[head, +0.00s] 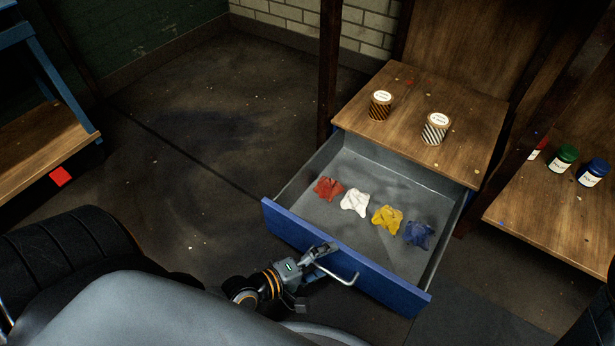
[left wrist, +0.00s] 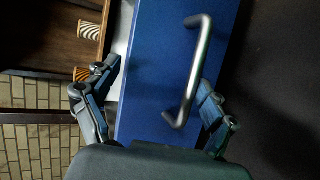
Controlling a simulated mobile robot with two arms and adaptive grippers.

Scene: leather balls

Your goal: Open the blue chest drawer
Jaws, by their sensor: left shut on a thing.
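The blue chest drawer (head: 394,290) is pulled well out of the wooden-topped chest. Its grey inside shows, with red (head: 328,188), white (head: 355,202), yellow (head: 387,219) and blue (head: 419,234) crumpled pieces in a row. The metal drawer handle (head: 347,278) is on the blue front; it also shows in the left wrist view (left wrist: 190,80). My left gripper (head: 322,252) is at the handle's left end, shut on it; the exact finger contact is hard to see. In the left wrist view its fingers (left wrist: 158,102) lie either side of the blue front's face. My right gripper is not in view.
Two striped tins (head: 381,105) (head: 434,129) stand on the chest top. Green (head: 564,158) and blue (head: 593,172) jars stand on a wooden shelf at right. A dark post (head: 330,70) rises beside the chest. The floor (head: 190,150) left of the drawer is clear.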

